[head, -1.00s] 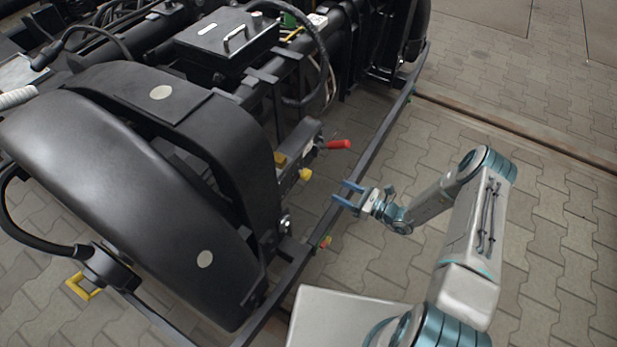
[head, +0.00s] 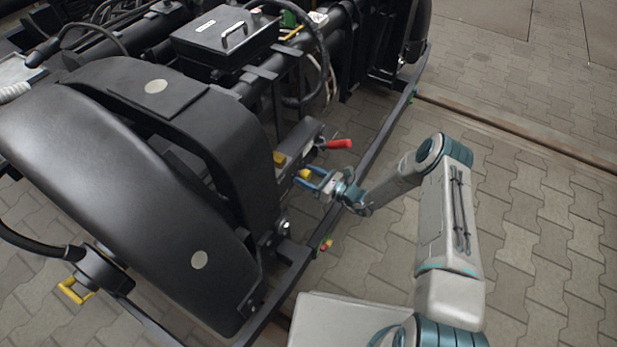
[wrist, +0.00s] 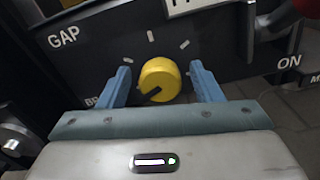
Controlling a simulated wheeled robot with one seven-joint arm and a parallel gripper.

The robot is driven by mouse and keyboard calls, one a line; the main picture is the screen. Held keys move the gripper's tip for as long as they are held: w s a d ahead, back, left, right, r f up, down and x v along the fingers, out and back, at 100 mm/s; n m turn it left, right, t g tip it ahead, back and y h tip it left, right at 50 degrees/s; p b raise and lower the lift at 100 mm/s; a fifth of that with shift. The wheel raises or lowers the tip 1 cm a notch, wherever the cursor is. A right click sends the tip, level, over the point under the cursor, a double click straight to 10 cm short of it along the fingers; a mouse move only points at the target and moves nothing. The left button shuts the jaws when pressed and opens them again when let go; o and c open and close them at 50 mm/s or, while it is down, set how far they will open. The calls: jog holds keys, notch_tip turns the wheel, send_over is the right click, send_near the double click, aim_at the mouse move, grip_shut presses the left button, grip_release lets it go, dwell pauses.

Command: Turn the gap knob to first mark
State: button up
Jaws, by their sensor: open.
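The yellow gap knob (wrist: 160,80) sits on a dark panel (wrist: 225,50) lettered GAP at the upper left. A dark pointer line on the knob points to the lower left, toward partly hidden letters starting BR. My gripper (wrist: 159,72) is open, with one blue finger on each side of the knob. I cannot tell whether either finger touches it. In the head view my gripper (head: 304,178) reaches the knob (head: 304,174), which is partly hidden by the fingers.
A red-handled lever (head: 338,143) sticks out just beyond the knob. A yellow block (head: 279,157) sits on the panel box nearby. The big black cover (head: 130,190) stands left of the panel. A dark frame rail (head: 370,158) runs beneath my arm. Paving to the right is clear.

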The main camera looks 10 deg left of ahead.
jog(key=c, duration=1)
jog(key=shift+n, duration=0.8)
jog(key=o, duration=1)
jog(key=shift+d, duration=0.1)
jog(key=p+v, duration=0.3)
jog(key=v, duration=1)
jog(key=shift+s+d+p, duration=0.2)
jog(key=shift+d+p, duration=0.1)
jog(key=shift+p, duration=0.05)
